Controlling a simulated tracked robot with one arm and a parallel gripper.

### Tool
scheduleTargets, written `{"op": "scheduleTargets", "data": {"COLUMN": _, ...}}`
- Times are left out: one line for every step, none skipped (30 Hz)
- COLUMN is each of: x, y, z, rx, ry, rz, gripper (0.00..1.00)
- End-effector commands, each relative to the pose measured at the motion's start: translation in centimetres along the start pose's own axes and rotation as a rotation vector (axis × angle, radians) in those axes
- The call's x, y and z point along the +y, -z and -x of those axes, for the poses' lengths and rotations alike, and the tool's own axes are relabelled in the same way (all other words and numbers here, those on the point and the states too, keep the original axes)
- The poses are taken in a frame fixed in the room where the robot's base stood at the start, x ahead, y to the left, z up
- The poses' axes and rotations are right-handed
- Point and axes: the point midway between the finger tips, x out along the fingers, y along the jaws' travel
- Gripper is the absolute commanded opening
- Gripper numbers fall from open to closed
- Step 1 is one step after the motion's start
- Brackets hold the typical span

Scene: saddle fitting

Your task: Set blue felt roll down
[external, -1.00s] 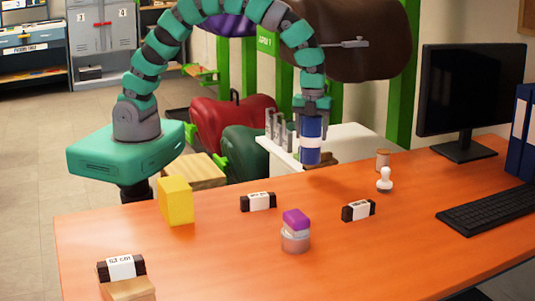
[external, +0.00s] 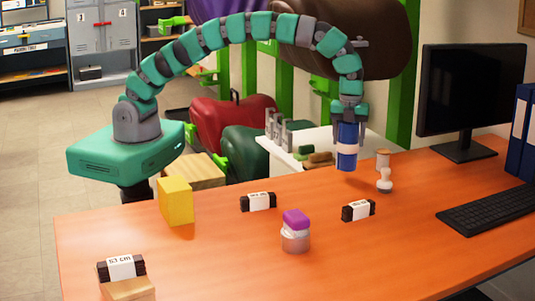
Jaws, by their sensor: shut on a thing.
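The blue felt roll (external: 347,160) has a white band around its middle. It hangs nearly upright, tilted slightly, over the far side of the orange desk (external: 330,275). My gripper (external: 347,120) is shut on its top end from above. Its lower end appears a little above the desk, with a shadow below; the exact gap is hard to tell.
Dark bars with white labels (external: 258,202) (external: 358,210) lie on the desk. A yellow block (external: 175,201) and a purple-topped jar (external: 295,232) stand nearer. A monitor (external: 470,95) and keyboard (external: 488,207) are on the right. The front middle is clear.

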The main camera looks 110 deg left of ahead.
Motion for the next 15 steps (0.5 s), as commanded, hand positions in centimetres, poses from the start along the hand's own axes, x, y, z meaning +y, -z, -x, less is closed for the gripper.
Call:
{"op": "scheduleTargets", "data": {"x": -0.1, "y": 0.0, "z": -0.1, "rx": 0.000, "ry": 0.000, "rz": 0.000, "gripper": 0.38}}
{"op": "scheduleTargets", "data": {"x": -0.1, "y": 0.0, "z": -0.2, "rx": 0.000, "ry": 0.000, "rz": 0.000, "gripper": 0.38}}
{"op": "scheduleTargets", "data": {"x": -0.1, "y": 0.0, "z": -0.4, "rx": 0.000, "ry": 0.000, "rz": 0.000, "gripper": 0.38}}
{"op": "scheduleTargets", "data": {"x": -0.1, "y": 0.0, "z": -0.7, "rx": 0.000, "ry": 0.000, "rz": 0.000, "gripper": 0.38}}
{"op": "scheduleTargets", "data": {"x": -0.1, "y": 0.0, "z": -1.0, "rx": 0.000, "ry": -0.001, "rz": 0.000, "gripper": 0.38}}
{"op": "scheduleTargets", "data": {"x": -0.1, "y": 0.0, "z": -1.6, "rx": 0.000, "ry": -0.001, "rz": 0.000, "gripper": 0.38}}
{"op": "scheduleTargets", "data": {"x": 0.0, "y": 0.0, "z": -2.0, "rx": 0.000, "ry": -0.002, "rz": 0.000, "gripper": 0.38}}
{"op": "scheduleTargets", "data": {"x": 0.0, "y": 0.0, "z": -2.4, "rx": 0.000, "ry": -0.002, "rz": 0.000, "gripper": 0.38}}
{"op": "scheduleTargets", "data": {"x": 0.0, "y": 0.0, "z": -2.9, "rx": 0.000, "ry": -0.003, "rz": 0.000, "gripper": 0.38}}
{"op": "scheduleTargets", "data": {"x": 0.0, "y": 0.0, "z": -3.2, "rx": 0.000, "ry": -0.002, "rz": 0.000, "gripper": 0.38}}
{"op": "scheduleTargets", "data": {"x": 0.0, "y": 0.0, "z": -3.4, "rx": 0.000, "ry": -0.002, "rz": 0.000, "gripper": 0.38}}
{"op": "scheduleTargets", "data": {"x": -0.1, "y": 0.0, "z": -3.5, "rx": 0.000, "ry": 0.000, "rz": 0.001, "gripper": 0.38}}
{"op": "scheduleTargets", "data": {"x": -0.1, "y": 0.0, "z": -3.5, "rx": 0.000, "ry": 0.000, "rz": 0.001, "gripper": 0.38}}
{"op": "scheduleTargets", "data": {"x": -0.1, "y": 0.0, "z": -3.5, "rx": 0.000, "ry": 0.001, "rz": 0.001, "gripper": 0.38}}
{"op": "scheduleTargets", "data": {"x": -0.1, "y": 0.0, "z": -3.5, "rx": 0.000, "ry": 0.001, "rz": 0.001, "gripper": 0.38}}
